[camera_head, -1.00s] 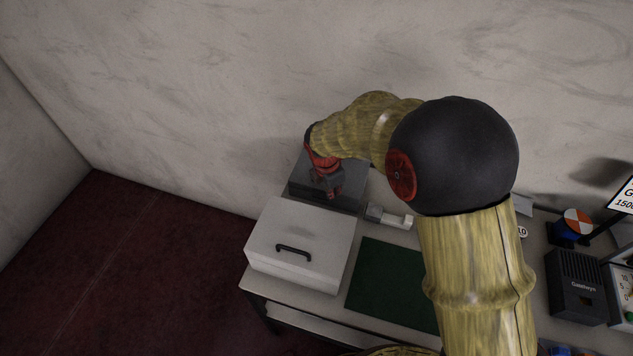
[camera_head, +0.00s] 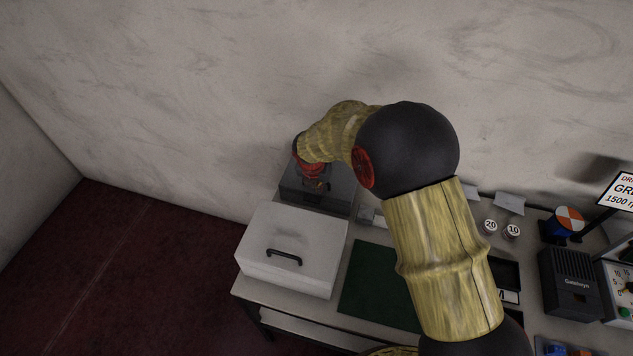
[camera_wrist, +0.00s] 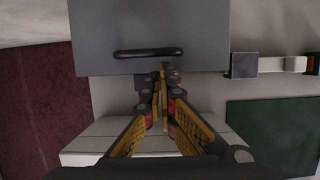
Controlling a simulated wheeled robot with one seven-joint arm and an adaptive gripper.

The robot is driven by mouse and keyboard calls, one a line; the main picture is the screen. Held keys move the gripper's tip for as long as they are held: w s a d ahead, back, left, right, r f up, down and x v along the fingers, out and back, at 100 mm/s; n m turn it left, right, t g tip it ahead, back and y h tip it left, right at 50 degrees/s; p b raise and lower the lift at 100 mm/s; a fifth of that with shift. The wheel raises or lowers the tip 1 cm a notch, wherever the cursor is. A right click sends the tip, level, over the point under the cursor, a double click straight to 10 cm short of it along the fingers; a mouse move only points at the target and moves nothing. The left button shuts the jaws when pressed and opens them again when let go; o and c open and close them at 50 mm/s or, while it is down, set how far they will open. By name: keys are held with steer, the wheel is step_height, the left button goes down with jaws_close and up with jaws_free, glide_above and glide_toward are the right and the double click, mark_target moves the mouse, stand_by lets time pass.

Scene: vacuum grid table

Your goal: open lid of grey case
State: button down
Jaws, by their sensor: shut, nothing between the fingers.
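The grey case (camera_head: 337,203) stands at the back left of the table, by the wall. Its lid looks down, though my arm partly hides it in the head view. In the wrist view the grey case (camera_wrist: 110,35) fills the upper middle, with a dark bar handle (camera_wrist: 148,53) near its front edge. My gripper (camera_wrist: 164,72) is shut and empty. Its fingertips are at the case's front edge, just below the right part of the handle in the picture. Whether they touch it I cannot tell. My gripper (camera_head: 318,186) also shows over the case in the head view.
A white case (camera_head: 300,235) with a black handle stands right in front of the grey one. A green mat (camera_head: 375,285) lies to its right. A small grey-and-white fixture (camera_wrist: 270,65) sits right of the grey case. A black box (camera_head: 570,282) stands farther right.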

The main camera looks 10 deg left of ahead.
steer(key=shift+x, duration=1.4)
steer(key=shift+r, duration=0.1)
